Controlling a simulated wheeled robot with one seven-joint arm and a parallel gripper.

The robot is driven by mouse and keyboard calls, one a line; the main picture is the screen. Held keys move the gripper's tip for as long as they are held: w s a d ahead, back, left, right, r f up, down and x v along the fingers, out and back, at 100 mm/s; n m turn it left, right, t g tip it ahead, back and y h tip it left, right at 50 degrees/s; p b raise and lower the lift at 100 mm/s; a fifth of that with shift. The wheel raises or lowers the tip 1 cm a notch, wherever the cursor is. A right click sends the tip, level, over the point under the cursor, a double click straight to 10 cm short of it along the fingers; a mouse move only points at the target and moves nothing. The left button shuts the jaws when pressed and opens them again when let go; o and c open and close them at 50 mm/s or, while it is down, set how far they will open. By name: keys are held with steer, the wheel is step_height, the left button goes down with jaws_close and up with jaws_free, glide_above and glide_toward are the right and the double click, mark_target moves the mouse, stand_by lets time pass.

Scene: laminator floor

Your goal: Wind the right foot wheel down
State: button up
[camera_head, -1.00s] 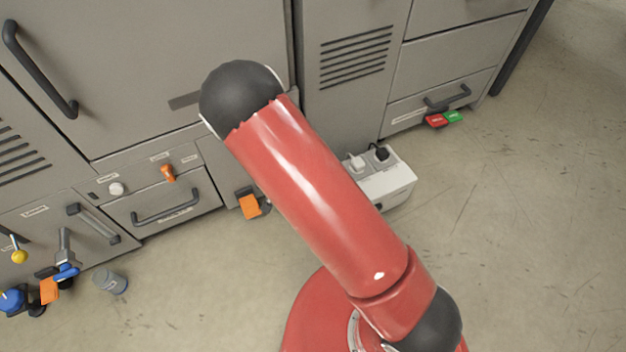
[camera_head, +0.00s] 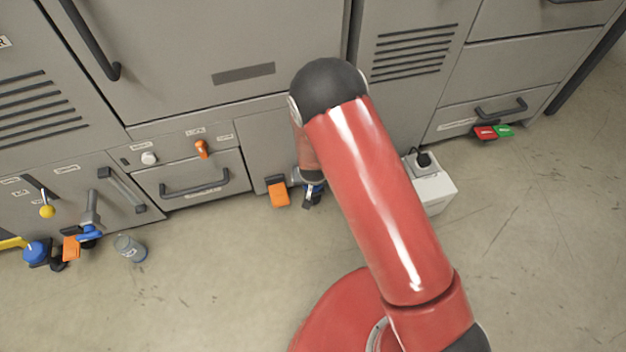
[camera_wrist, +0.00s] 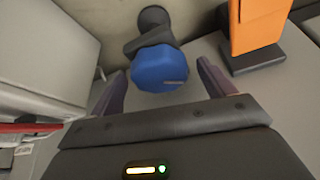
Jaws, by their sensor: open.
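The right foot wheel is a blue faceted knob (camera_wrist: 160,68) on a dark foot with a round dark pad, low by the floor. In the wrist view it sits between the two open fingers of my gripper (camera_wrist: 161,72), with a gap visible on the left; whether either finger touches it I cannot tell. In the head view my gripper (camera_head: 311,194) is low at the cabinet's base, right of an orange pedal (camera_head: 278,193). My arm hides much of that area, and a bit of blue shows at the gripper.
The orange pedal, also in the wrist view (camera_wrist: 257,28), stands close beside the wheel. A white socket box (camera_head: 432,190) with a black plug is right of my arm. Another blue wheel (camera_head: 35,252) and a grey can (camera_head: 130,247) are at left. Open floor lies in front.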

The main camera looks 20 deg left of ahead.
steer(key=c, duration=1)
steer(key=shift+o, duration=0.2)
steer(key=m+p, duration=0.1)
steer(key=m+h, duration=0.1)
steer(key=shift+s+a+r+m+p, duration=0.1)
steer(key=shift+a+r+m+p, duration=0.1)
steer(key=shift+m+p, duration=0.15)
steer(key=shift+d+f+m+h+p, duration=0.15)
steer(key=shift+m+h+p, duration=0.25)
steer(key=shift+m+p, duration=0.45)
steer(key=o, duration=1)
steer(key=shift+c, duration=0.2)
steer(key=p+v, duration=0.1)
steer(key=v, duration=0.6)
steer(key=shift+r, duration=0.3)
